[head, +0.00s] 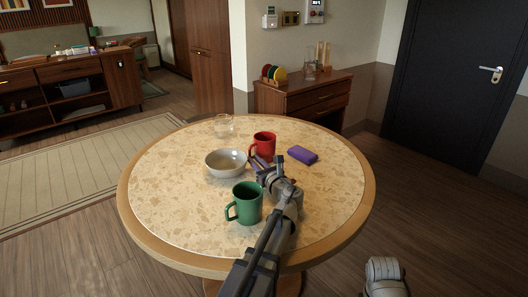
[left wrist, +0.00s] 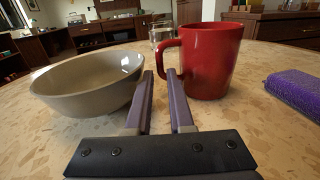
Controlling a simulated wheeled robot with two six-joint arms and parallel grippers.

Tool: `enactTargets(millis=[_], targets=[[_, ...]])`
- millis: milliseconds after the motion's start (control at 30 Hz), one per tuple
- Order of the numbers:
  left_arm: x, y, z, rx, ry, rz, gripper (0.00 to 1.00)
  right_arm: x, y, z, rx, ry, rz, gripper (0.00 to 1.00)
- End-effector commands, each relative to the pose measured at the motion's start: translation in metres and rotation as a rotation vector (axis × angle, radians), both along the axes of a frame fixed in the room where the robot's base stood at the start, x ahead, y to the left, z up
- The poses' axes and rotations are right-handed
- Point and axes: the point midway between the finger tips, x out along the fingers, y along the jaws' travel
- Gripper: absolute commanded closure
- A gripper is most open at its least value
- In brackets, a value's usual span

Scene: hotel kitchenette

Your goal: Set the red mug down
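The red mug (head: 264,144) stands upright on the round table (head: 160,205), its handle toward the left. In the left wrist view the red mug (left wrist: 212,62) is just beyond my fingers, with its handle close to the right fingertip. My left gripper (head: 260,163) is low over the table on the near side of the mug. Whether a fingertip touches the handle I cannot tell. My right gripper is not in view.
A grey bowl (head: 226,163) is left of the gripper, and a green mug (head: 246,204) stands nearer, beside my left arm. A purple block-like item (head: 302,155) lies to the right. A clear glass (head: 223,126) stands behind. The table's left and right sides are clear.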

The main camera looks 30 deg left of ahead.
Motion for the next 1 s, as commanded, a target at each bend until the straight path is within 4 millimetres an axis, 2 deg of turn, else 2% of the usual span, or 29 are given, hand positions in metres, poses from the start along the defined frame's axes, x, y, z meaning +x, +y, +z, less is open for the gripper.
enactTargets(millis=[33, 133, 367, 533, 1000], targets=[[0.0070, 0.0075, 0.0000, 0.000, 0.000, 0.001, 0.80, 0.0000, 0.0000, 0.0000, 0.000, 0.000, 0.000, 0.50], [0.0115, 0.0158, 0.0000, 0.000, 0.000, 0.001, 0.80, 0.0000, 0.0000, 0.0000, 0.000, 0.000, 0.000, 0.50], [0.0109, 0.0161, 0.0000, 0.000, 0.000, -0.001, 0.81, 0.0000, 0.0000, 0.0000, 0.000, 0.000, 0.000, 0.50], [0.0108, 0.0160, 0.0000, 0.000, 0.000, -0.001, 1.00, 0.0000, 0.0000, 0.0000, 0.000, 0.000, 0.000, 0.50], [0.0108, 0.0157, -0.0001, 0.000, 0.000, -0.001, 1.00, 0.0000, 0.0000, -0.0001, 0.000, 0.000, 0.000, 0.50]])
